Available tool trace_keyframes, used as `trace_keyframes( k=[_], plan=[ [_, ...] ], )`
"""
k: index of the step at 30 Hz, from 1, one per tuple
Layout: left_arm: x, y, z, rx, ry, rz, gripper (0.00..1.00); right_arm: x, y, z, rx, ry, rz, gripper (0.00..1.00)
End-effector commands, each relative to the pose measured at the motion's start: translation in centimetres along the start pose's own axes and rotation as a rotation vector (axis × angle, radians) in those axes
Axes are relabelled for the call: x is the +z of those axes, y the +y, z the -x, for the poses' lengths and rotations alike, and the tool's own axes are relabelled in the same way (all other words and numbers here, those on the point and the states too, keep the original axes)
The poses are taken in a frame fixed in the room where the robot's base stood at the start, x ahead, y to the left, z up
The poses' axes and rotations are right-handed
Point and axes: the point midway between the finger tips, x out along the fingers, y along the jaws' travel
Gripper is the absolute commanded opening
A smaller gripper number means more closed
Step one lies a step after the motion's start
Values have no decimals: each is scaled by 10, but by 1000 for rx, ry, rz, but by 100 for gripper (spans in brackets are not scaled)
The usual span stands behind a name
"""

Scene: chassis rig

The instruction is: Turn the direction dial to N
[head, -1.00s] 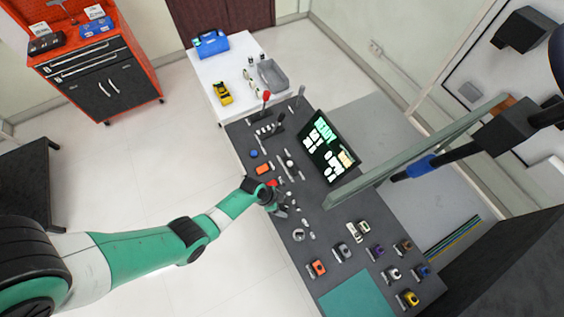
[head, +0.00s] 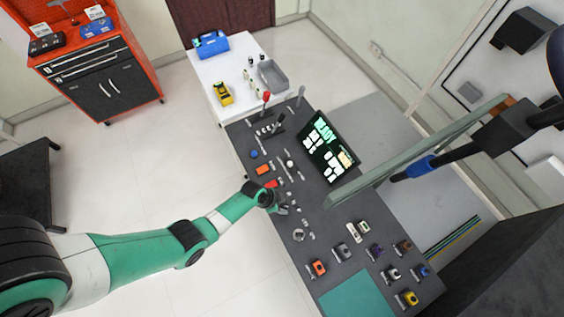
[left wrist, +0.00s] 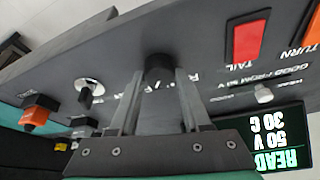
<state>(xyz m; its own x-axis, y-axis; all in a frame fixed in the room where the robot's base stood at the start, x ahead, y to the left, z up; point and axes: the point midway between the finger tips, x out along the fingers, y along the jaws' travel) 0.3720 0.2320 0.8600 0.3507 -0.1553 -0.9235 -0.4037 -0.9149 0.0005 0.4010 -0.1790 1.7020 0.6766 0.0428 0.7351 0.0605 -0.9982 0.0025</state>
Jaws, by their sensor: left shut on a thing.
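In the left wrist view, a black round knob (left wrist: 160,67) stands on the dark panel, and my left gripper (left wrist: 158,80) is shut on it. The fingers straddle it and cover part of the white lettering around it, so I cannot read the label or where the knob points. In the head view my left gripper (head: 283,208) is down at the middle of the dark console (head: 315,225), and the knob is hidden there. My right gripper is not in view.
A lit screen (head: 328,147) stands on the console. A glass panel (head: 415,155) slants over the console's right side.

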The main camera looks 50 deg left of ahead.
Motion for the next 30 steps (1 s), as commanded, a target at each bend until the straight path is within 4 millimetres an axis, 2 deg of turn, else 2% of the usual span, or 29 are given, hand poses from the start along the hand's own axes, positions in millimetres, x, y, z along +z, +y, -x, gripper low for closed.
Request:
trace_keyframes(
  k=[18, 30],
  plan=[
    [0, 4, -1, -186, -2, 441, 0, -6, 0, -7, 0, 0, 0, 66],
    [1, 4, -2, -250, -4, 601, 0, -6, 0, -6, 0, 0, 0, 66]
  ],
)
